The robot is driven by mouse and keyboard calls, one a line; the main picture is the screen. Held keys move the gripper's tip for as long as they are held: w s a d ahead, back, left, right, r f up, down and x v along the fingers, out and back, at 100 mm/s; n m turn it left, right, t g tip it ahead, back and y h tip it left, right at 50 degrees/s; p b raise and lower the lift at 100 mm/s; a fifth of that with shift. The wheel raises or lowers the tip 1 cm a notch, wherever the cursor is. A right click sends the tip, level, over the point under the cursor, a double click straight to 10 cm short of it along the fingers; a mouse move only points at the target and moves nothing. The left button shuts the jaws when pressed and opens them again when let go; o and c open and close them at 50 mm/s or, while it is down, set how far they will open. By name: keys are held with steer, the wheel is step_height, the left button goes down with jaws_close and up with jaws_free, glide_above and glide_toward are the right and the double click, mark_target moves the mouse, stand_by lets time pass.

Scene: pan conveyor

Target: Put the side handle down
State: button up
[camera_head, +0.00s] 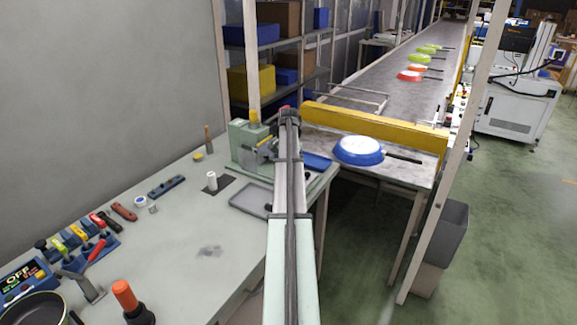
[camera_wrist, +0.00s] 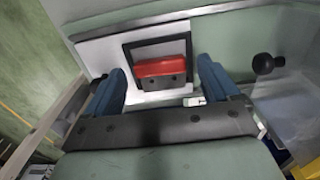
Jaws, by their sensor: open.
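In the wrist view, a red piece with a dark grey strip (camera_wrist: 161,68), which looks like the side handle, sits inside a black square frame on a white surface. My gripper (camera_wrist: 162,85) is open, with one blue finger on each side of the red piece and visible gaps between. Whether the piece rests fully on the surface is hard to tell. In the head view my arm reaches away to the pale green machine (camera_head: 243,145) at the bench's far end. My gripper's fingers are hidden there.
A blue pan (camera_head: 358,151) lies upside down on the near end of the conveyor (camera_head: 400,172), right of my arm. A yellow beam (camera_head: 370,127) crosses behind it. A grey tray (camera_head: 250,200) is left of my arm. Tools line the bench's left side; its middle is mostly clear.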

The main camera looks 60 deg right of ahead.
step_height(320, 180, up, 13)
steer(key=shift+r, duration=0.15)
stand_by(0.6)
stand_by(0.5)
